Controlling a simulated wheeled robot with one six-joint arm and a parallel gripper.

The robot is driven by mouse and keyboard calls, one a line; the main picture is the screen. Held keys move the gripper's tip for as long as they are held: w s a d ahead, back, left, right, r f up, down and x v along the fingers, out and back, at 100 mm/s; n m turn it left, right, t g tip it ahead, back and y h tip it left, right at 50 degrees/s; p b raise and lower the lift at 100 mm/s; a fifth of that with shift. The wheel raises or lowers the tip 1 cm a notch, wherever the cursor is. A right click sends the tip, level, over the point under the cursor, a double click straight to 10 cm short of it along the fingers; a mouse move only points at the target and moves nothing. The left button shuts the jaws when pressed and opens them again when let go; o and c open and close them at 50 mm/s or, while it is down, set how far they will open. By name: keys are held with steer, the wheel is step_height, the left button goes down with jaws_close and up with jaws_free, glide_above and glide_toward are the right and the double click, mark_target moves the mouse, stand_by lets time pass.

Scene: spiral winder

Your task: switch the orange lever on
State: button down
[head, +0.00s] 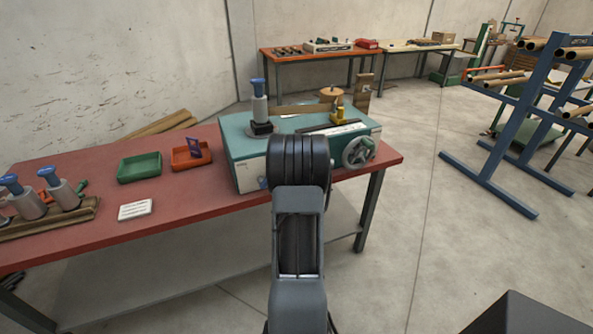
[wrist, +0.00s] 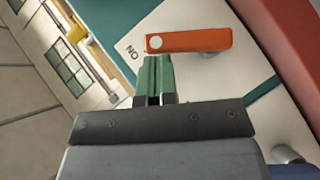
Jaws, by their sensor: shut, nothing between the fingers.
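The orange lever (wrist: 190,41) shows in the wrist view as a bar lying across the upper middle of the picture, with a pale round spot at its left end. The label ON is printed on the white panel (wrist: 128,50) just left of that end. My gripper (wrist: 156,58) is shut and empty, its green fingertips right below the lever's left end. I cannot tell whether they touch it. In the head view my arm hides the lever and the gripper, in front of the teal-topped machine (head: 236,137).
The machine stands on a red workbench (head: 80,236) with a handwheel (head: 358,152) at its right. Left of it are an orange tray (head: 186,163), a green tray (head: 139,167) and a white card (head: 135,209). A blue rack (head: 515,110) stands at the right; floor between is clear.

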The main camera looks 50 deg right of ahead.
steer(key=w+r+p+v, duration=0.1)
steer(key=w+p+v, duration=0.1)
steer(key=v, duration=1)
steer(key=shift+a+r+p, duration=0.35)
steer(key=shift+r+p, duration=0.05)
steer(key=shift+r, duration=0.1)
